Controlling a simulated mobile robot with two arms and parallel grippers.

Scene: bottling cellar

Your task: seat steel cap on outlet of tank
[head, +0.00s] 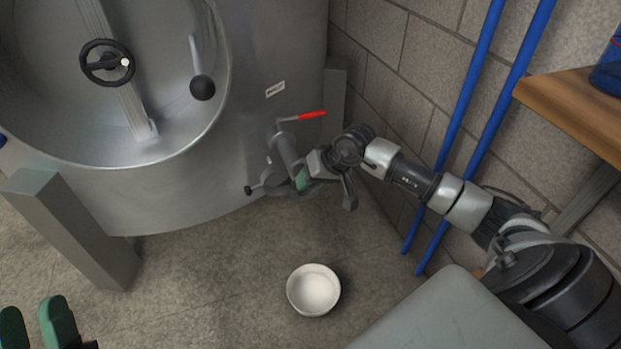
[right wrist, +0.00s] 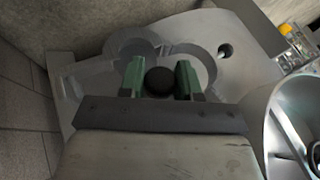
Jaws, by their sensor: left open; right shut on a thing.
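The steel tank (head: 265,60) stands at the upper left in the head view. Its outlet (head: 286,150) comes out low on the right side, below a red-handled valve lever (head: 312,115). My right gripper (head: 303,182) is at the outlet's lower end, shut on what looks like the steel cap. In the right wrist view a black round part (right wrist: 160,82) sits between its green fingers, with grey rounded metal behind. The cap is mostly hidden, and I cannot tell whether it touches the outlet. My left gripper (head: 37,322) is open and empty at the lower left.
A white bowl (head: 314,292) stands on the floor below the outlet. A grey tank leg (head: 75,228) is at left. Blue pipes (head: 468,125) run along the block wall at right, by a wooden shelf (head: 575,105). The floor around the bowl is clear.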

